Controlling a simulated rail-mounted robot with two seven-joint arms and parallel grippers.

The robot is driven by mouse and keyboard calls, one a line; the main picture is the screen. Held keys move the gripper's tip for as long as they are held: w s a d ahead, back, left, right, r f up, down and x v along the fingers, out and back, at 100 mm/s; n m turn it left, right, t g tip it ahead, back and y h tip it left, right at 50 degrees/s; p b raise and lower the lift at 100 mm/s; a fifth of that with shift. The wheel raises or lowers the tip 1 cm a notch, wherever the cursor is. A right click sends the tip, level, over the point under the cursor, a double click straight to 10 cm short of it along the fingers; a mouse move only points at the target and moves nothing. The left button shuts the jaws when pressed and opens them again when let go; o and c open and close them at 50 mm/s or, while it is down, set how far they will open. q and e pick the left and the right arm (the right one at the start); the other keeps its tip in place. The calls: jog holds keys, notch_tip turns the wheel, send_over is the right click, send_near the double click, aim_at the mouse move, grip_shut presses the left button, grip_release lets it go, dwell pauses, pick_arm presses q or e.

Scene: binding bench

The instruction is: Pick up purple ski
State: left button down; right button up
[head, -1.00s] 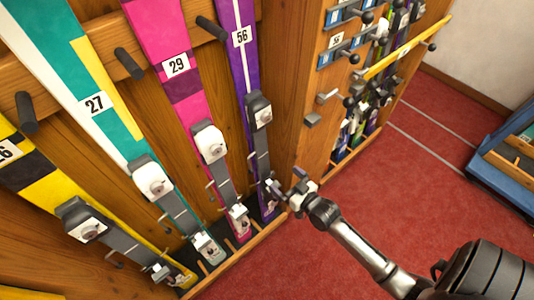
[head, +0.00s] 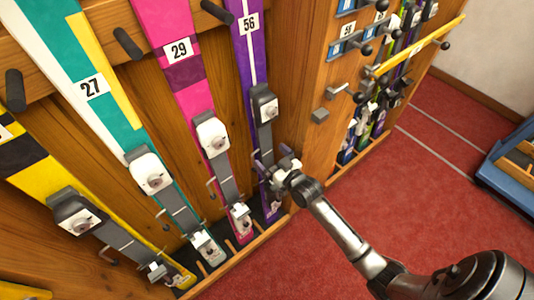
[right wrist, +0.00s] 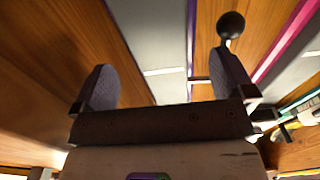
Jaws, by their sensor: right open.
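The purple ski (head: 262,62), labelled 56, stands upright against the wooden rack, with a dark and grey binding (head: 264,104) on its lower half. My right gripper (head: 271,158) is open and empty in front of the ski's lower part, below the binding's upper piece. In the right wrist view, its two fingers (right wrist: 166,88) are spread apart, with a grey surface edged in purple (right wrist: 192,42) showing beyond and between them. Whether a finger touches the ski cannot be told. The gripper hides part of the ski's lower end. My left gripper is not in view.
A pink ski (head: 180,75) labelled 29 stands just left of the purple one, then a teal and white ski (head: 75,50) and a yellow ski (head: 35,180). Dark pegs (head: 216,12) stick out between them. A wooden side panel (head: 305,80) stands at right; red floor is open.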

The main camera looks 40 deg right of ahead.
aim_at(268, 155)
jog(key=w+b, duration=0.1)
jog(key=w, duration=0.2)
jog(key=shift+w+a+f+b, duration=0.1)
jog(key=shift+w+f+b, duration=0.05)
jog(key=shift+w+b, duration=0.2)
jog(key=shift+w, duration=0.3)
jog(key=shift+c, duration=0.2)
jog(key=c, duration=1.7)
jog(key=shift+r, duration=0.3)
jog(key=shift+s, duration=0.1)
